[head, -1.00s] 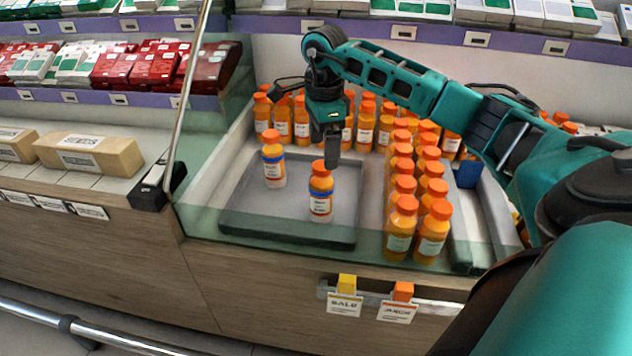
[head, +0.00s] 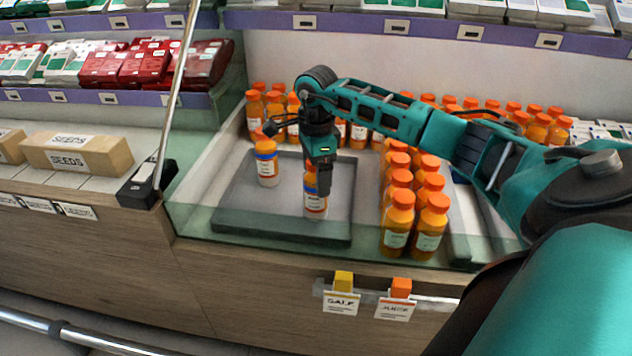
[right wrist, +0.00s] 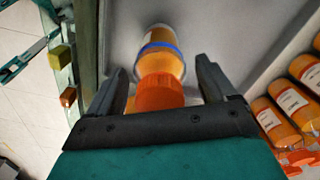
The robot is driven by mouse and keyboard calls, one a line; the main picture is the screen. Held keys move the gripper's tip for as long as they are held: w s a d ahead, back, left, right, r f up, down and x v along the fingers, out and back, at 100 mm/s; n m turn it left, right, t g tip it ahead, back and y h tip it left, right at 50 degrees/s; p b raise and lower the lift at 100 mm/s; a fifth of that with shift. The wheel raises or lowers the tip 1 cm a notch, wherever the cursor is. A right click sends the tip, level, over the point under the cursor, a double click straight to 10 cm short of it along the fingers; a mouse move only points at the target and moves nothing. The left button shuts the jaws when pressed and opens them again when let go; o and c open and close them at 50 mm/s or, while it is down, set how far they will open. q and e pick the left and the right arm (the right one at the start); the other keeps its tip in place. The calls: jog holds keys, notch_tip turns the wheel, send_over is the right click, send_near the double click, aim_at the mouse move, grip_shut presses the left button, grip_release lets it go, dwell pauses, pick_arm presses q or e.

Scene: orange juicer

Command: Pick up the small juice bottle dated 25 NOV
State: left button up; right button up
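Two small orange juice bottles with orange caps and blue bands stand apart on a dark grey tray (head: 338,225). The front bottle (head: 316,206) is upright under my right gripper (head: 323,188), which hides its cap and part of its label. In the right wrist view the front bottle (right wrist: 160,62) lies between the two spread fingers of my right gripper (right wrist: 162,72), with gaps beside it. The other bottle (head: 266,168) stands behind and to the left. I cannot read the date on either label. My left gripper is out of view.
Several taller orange bottles (head: 400,215) stand in rows right of the tray, and more (head: 275,108) stand along the back. A glass panel (head: 200,222) edges the front. Seed boxes (head: 75,155) lie on the left counter.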

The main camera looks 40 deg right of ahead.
grip_shut()
dwell(0.6)
